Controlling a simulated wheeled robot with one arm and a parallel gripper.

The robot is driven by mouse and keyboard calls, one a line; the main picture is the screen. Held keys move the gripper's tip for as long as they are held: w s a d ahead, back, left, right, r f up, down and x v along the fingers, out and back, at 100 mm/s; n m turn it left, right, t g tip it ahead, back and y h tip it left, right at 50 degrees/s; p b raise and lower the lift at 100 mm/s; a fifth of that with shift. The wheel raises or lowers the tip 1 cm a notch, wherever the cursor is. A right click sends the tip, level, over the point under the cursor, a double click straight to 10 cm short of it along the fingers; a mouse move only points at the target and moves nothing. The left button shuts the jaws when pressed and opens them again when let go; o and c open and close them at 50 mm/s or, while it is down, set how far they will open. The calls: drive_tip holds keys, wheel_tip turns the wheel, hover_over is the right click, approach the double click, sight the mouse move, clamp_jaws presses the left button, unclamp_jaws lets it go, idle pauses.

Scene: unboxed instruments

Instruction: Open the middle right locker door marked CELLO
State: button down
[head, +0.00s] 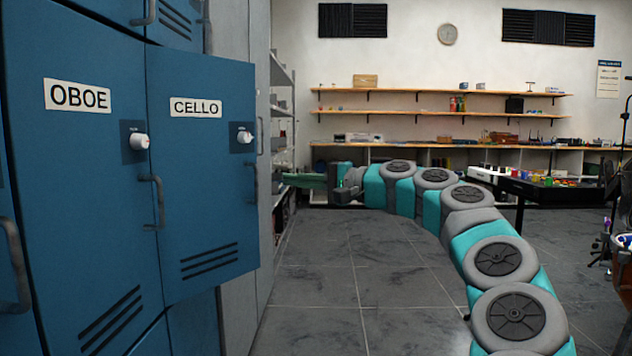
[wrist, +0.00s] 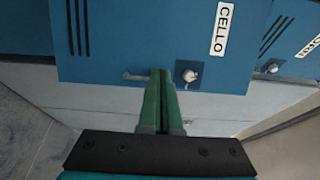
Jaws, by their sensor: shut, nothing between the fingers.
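The blue CELLO door (head: 200,240) stands partly swung out, its right edge forward of the locker front. It has a white knob (head: 244,137) and a grey pull handle (head: 251,182) near that edge. My gripper (head: 287,179), with green fingers, is just right of this edge in the head view. In the wrist view my gripper (wrist: 162,74) is shut and empty, its tips overlapping the door's edge between the handle (wrist: 136,77) and the knob (wrist: 188,75). One end of the handle is hidden by the fingers; I cannot tell whether they touch.
The OBOE door (head: 75,190), left of the CELLO door, looks closed and has its own handle (head: 155,200). A grey cabinet (head: 243,310) stands behind and right. The tiled floor (head: 340,300) ahead is clear. Wall shelves (head: 440,116) and a dark table (head: 560,195) stand at the back.

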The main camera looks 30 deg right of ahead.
drive_tip(key=shift+s+a, duration=0.55)
drive_tip(key=shift+s, duration=0.35)
drive_tip(key=shift+s+a, duration=0.55)
drive_tip(key=shift+s, duration=0.3)
drive_tip(key=shift+w, duration=0.1)
idle(0.3)
